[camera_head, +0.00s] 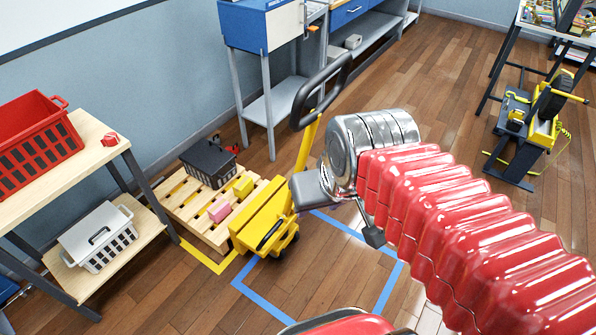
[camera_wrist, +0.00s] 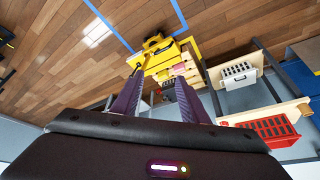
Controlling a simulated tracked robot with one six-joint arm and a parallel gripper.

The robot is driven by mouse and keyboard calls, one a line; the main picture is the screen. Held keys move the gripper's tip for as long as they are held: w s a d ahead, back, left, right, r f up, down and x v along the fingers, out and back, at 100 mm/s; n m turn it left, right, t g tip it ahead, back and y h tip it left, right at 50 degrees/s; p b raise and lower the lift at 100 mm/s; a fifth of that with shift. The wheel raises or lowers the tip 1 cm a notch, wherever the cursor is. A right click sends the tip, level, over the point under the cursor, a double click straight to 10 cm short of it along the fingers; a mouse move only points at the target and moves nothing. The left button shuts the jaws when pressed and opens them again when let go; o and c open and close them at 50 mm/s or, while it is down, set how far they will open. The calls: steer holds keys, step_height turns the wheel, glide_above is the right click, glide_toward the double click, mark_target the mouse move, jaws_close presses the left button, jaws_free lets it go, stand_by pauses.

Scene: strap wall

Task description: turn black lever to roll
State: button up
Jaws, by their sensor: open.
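A yellow pallet truck (camera_head: 262,213) stands at the end of a wooden pallet. Its black loop handle (camera_head: 321,90) rises on a yellow shaft. A small black lever (camera_head: 268,236) lies slanted on the yellow body's front face. The truck also shows in the wrist view (camera_wrist: 165,54), where the lever is too small to make out surely. My gripper (camera_wrist: 159,77) is open, its two purple fingers apart, pointing towards the truck.
The pallet (camera_head: 184,222) carries a dark crate (camera_head: 208,160) and a pink block (camera_head: 220,210). A wooden shelf (camera_head: 110,150) with a red basket (camera_head: 35,150) stands left. A blue-topped bench (camera_head: 262,25) stands behind. Blue floor tape (camera_head: 245,290) marks mostly clear floor in front.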

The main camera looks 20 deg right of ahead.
steer(key=w+d+f+m+g+y, duration=0.2)
steer(key=w+d+f+m+y, duration=0.15)
steer(key=f, duration=0.55)
steer(key=w+d+f+m+g+y, duration=0.25)
steer(key=w+f+m, duration=0.2)
steer(key=f, duration=0.55)
steer(key=w+d+f+m+g+y, duration=0.25)
steer(key=w+d+f+y, duration=0.2)
steer(key=f, duration=0.45)
steer(key=s+f+m+t+y, duration=0.1)
steer(key=f+m+t, duration=0.3)
steer(key=f, duration=0.6)
steer(key=s+f+m+t+y, duration=0.1)
steer(key=s+f+m+t, duration=0.3)
steer(key=f, duration=0.7)
steer(key=s+f+m+t+y, duration=0.2)
steer(key=f+m, duration=0.5)
steer(key=f, duration=0.4)
steer(key=shift+s+a+f+t, duration=0.2)
steer(key=shift+s+a+t, duration=0.3)
steer(key=shift+t, duration=0.7)
steer(key=shift+c, duration=1.1)
steer(key=shift+d, duration=0.1)
